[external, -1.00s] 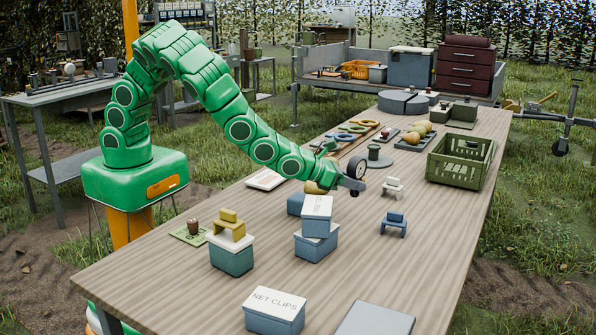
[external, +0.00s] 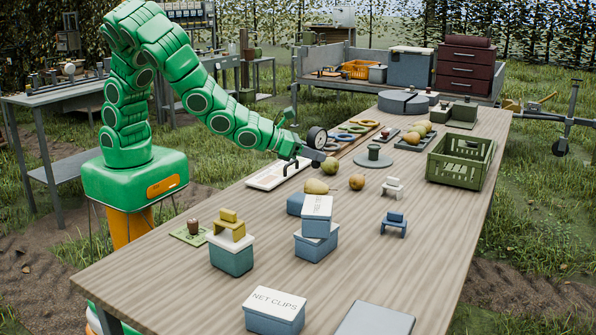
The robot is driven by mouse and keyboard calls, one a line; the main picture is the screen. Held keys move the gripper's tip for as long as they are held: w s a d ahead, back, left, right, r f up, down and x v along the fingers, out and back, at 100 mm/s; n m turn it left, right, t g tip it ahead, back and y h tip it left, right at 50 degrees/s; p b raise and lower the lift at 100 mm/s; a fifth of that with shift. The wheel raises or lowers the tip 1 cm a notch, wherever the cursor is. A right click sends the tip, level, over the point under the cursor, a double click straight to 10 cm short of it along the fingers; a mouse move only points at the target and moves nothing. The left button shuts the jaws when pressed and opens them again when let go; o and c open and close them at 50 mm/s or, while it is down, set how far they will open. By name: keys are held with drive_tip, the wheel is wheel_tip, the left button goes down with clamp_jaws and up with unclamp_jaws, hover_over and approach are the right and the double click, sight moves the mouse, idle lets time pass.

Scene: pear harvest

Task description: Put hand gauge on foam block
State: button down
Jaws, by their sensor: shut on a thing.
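The hand gauge (external: 317,137) is a dark-rimmed round dial with a pale face. My gripper (external: 299,152) is shut on it and holds it above the table, near the far left edge. A flat white slab (external: 265,180) lies on the table's left edge, to the lower left of the gauge. It may be the foam block, but I cannot tell for sure. The gauge is apart from the slab and the tabletop.
Pears (external: 316,187) lie on the table (external: 410,255) below and right of the gripper. Blue-grey boxes (external: 315,246) stand nearer the front. A green crate (external: 460,160) stands at the right. Rings on a wooden board (external: 343,149) lie behind the gauge.

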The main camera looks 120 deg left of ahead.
sight(299, 197)
drive_tip(key=shift+s+d+r, duration=0.1)
drive_tip(key=shift+s, duration=0.3)
drive_tip(key=shift+s+d+f+n+g+y, duration=0.2)
drive_tip(key=shift+s+d+n+g+y, duration=0.25)
drive_tip(key=shift+s+d+n, duration=0.25)
drive_tip(key=shift+s+d+f+n+g+y, duration=0.15)
drive_tip(key=shift+s+d+n+g+y, duration=0.2)
drive_tip(key=shift+s+d+n+y, duration=0.35)
drive_tip(key=shift+h, duration=0.25)
drive_tip(key=shift+w+d+f, duration=0.1)
drive_tip(key=shift+f, duration=3.8)
drive_tip(key=shift+f, duration=0.1)
drive_tip(key=c, duration=0.9)
unclamp_jaws()
